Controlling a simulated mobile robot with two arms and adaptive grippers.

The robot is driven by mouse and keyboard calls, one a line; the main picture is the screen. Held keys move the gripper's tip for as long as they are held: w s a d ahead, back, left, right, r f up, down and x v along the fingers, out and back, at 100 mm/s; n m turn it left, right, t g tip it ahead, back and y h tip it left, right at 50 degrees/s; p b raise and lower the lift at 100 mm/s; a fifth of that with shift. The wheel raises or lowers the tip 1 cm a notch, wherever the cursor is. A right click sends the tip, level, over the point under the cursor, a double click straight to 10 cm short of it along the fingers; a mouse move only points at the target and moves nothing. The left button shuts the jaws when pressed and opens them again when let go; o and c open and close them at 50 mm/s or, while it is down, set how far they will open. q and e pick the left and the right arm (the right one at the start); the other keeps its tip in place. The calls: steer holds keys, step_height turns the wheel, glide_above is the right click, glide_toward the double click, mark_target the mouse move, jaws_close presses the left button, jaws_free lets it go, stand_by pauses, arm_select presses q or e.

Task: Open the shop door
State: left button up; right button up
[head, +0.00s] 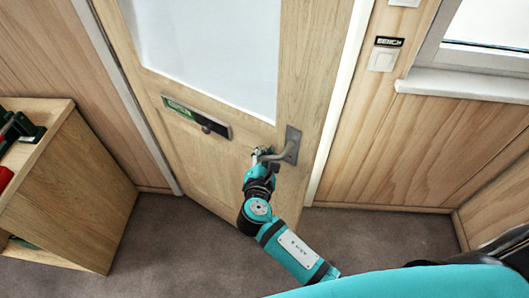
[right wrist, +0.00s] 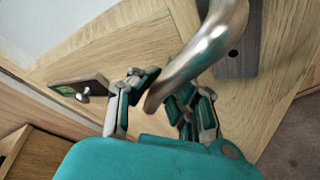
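The shop door (head: 215,165) is pale wood with a large light pane. Its lower edge slants out over the floor, so it looks slightly ajar, but my arm hides the lower corner. A grey metal lever handle (head: 290,150) sits near its right edge; it looms large in the right wrist view (right wrist: 205,50). My right gripper (head: 262,153) is at the lever's free end. In the right wrist view its fingers (right wrist: 160,90) bend inward on both sides of the lever and appear closed around it. My left gripper is out of view.
A dark plate with a green label and knob (head: 197,117) is on the door. A wooden shelf unit (head: 75,195) with gear stands left. A light switch (head: 382,60) and window sill (head: 465,84) are right. Grey carpet (head: 370,235) is clear in front.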

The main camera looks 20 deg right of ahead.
steer(key=o, duration=0.6)
steer(key=shift+a, duration=0.1)
steer(key=shift+c, duration=0.2)
steer(key=v, duration=1.2)
steer(key=shift+c, duration=0.5)
